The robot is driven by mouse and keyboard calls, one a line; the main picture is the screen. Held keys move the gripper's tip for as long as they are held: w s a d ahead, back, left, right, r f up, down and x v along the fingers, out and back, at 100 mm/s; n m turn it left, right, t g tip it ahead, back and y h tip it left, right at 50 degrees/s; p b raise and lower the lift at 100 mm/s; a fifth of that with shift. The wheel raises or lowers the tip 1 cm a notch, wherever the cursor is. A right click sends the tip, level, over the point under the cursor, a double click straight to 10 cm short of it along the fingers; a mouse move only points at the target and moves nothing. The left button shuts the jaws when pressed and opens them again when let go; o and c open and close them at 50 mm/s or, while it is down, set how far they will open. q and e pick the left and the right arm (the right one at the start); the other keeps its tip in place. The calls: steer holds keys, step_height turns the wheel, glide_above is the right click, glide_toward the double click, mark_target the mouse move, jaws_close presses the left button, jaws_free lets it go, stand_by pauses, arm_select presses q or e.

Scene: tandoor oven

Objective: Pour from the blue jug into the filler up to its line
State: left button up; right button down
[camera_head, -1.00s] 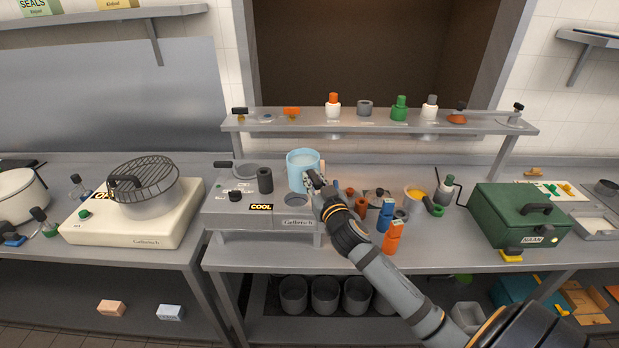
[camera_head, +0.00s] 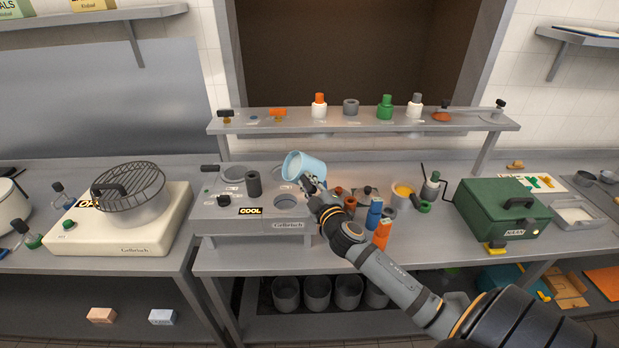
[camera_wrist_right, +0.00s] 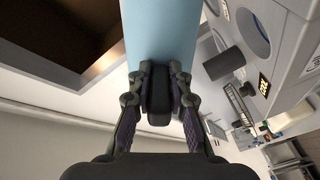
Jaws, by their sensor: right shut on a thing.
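The light-blue jug (camera_head: 309,168) is held in the air above the grey counter unit (camera_head: 215,213), its mouth tipped to the left. A pale surface shows inside its mouth. My right gripper (camera_head: 311,184) is shut on the jug's handle, on the near side. In the right wrist view the jug's blue wall (camera_wrist_right: 160,30) fills the top, and the dark handle (camera_wrist_right: 157,95) sits between the fingers. A dark grey upright cylinder (camera_head: 253,184) stands on the unit, left of the jug. I cannot tell which part is the filler, and no fill line or falling stream is visible. My left gripper is out of view.
Round openings, one at the unit's right (camera_head: 287,202), lie in its top. An orange bottle (camera_head: 382,234), a blue bottle (camera_head: 374,213) and a yellow-filled cup (camera_head: 402,195) stand right of my wrist. A raised shelf (camera_head: 460,122) with several bottles runs behind.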

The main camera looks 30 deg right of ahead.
steer(key=shift+a+f+n, duration=0.15)
steer(key=shift+n, duration=0.4)
steer(key=shift+a+f+n, duration=0.15)
steer(key=shift+n, duration=0.4)
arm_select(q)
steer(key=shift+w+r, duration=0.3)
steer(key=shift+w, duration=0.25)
arm_select(e)
steer(key=shift+w+a+f+n, duration=0.1)
steer(key=shift+f+n, duration=0.2)
steer(key=shift+n, duration=0.3)
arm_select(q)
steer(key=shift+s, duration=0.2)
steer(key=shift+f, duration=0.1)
